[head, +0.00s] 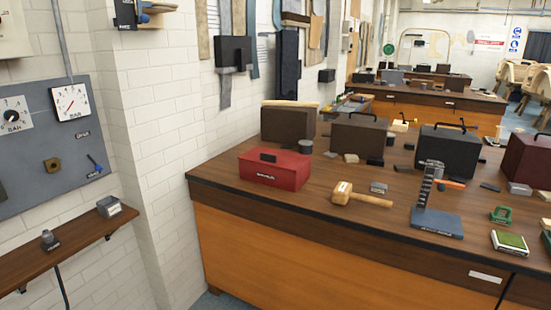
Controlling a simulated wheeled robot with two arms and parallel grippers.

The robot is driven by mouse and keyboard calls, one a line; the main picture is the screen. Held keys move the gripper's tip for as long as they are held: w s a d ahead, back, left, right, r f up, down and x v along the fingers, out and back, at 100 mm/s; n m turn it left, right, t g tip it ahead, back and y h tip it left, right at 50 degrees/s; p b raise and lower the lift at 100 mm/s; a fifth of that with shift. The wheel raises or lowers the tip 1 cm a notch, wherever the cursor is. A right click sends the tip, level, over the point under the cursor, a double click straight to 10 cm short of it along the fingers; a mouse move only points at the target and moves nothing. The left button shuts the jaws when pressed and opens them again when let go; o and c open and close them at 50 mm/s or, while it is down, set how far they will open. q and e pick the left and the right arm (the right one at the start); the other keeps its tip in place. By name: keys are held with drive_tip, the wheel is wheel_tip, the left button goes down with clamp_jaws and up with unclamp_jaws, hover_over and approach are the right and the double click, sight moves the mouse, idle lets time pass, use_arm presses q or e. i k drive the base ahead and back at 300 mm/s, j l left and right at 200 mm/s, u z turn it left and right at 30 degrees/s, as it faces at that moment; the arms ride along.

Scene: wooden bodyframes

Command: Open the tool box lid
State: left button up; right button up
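A small red tool box (272,172) stands near the left end of the wooden workbench (340,226), close to its front edge. Its lid looks closed, with a dark handle or latch on the upper face and white lettering on the front. Other case-like boxes stand behind and to the right: a brown box (285,124), a second brown box (357,136), a black case with a handle (449,149) and a dark red case (526,161). Neither of my grippers is in view.
A wooden mallet (360,196) lies right of the red box. Farther right are a blue-based stand (437,221), a green frame (501,215) and a green-topped block (511,242). A wall shelf (68,243) and gauge panel (46,140) are at left. Bench space before the red box is narrow.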

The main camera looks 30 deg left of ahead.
sight(281, 160)
drive_tip(key=u, duration=0.7)
drive_tip(key=i, duration=0.05)
